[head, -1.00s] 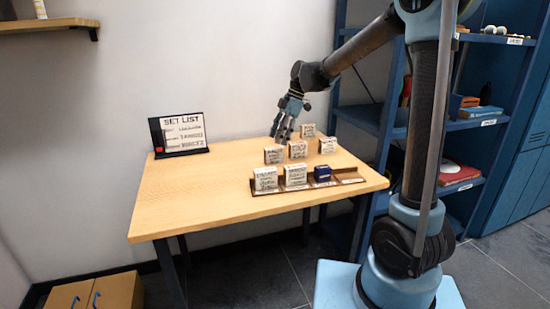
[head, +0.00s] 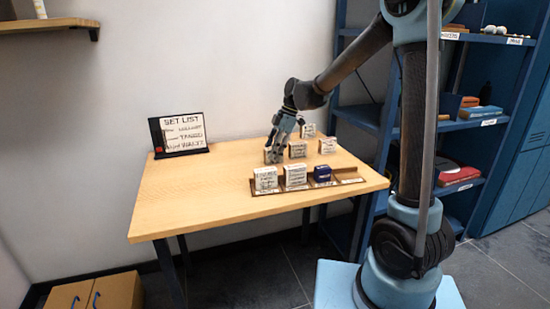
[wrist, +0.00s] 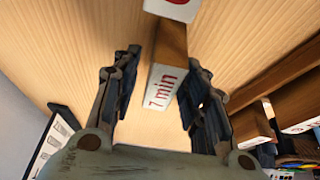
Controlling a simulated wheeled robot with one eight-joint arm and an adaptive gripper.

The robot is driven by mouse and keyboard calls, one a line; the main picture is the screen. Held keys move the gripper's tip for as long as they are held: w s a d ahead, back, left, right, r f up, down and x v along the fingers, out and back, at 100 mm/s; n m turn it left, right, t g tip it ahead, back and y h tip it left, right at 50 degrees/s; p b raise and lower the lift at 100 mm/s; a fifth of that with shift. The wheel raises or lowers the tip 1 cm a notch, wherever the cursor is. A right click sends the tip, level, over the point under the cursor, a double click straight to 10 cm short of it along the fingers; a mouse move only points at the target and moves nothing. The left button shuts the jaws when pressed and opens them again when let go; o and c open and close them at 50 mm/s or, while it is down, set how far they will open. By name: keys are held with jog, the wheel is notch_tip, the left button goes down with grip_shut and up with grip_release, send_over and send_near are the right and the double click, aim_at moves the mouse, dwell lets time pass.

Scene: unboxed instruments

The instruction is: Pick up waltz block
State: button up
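My gripper (head: 278,150) is low over the table at the left loose block, which it mostly hides in the head view. In the wrist view my gripper (wrist: 160,100) is open, its two dark fingers on either side of a wooden block with a white face marked "7 min" (wrist: 166,88). A gap shows between the block and the left finger; the right finger is close to it. Other white-faced blocks stand loose nearby: a middle one (head: 298,150), a right one (head: 327,146) and a back one (head: 308,130). I cannot read which is the waltz block.
A wooden rack (head: 350,181) along the table's front right holds two white-faced blocks (head: 266,178) (head: 295,175) and a dark blue one (head: 322,174). A black set list sign (head: 180,134) stands at the back left. The table's left side is clear.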

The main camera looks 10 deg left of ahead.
grip_shut()
jog(key=shift+r, duration=0.1)
